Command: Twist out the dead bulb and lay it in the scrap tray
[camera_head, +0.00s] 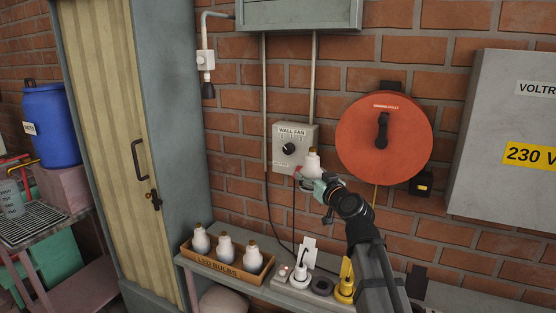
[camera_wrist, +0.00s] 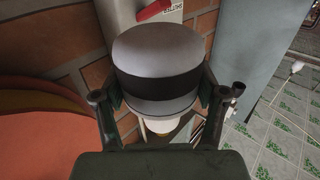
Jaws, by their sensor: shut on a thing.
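My gripper (camera_head: 312,182) is shut on a bulb (camera_head: 312,163), held upright with its brass cap up, in front of the wall fan box. In the wrist view the fingers press on both sides of the bulb (camera_wrist: 157,52), which has a grey-white dome and a dark band. I cannot tell whether it is the dead bulb. A lamp holder (camera_head: 208,90) hangs from a pipe at the upper left, with no bulb visible in it. A box marked LED BULBS (camera_head: 216,268) holds three bulbs (camera_head: 226,248). I cannot identify a scrap tray.
The wall fan switch box (camera_head: 293,146) is close behind the held bulb. A red reel (camera_head: 383,139) and a grey cabinet (camera_head: 505,140) are on the wall. Plugs (camera_head: 299,276) and a yellow item (camera_head: 345,285) stand on the bench. A tall locker (camera_head: 165,110) stands left.

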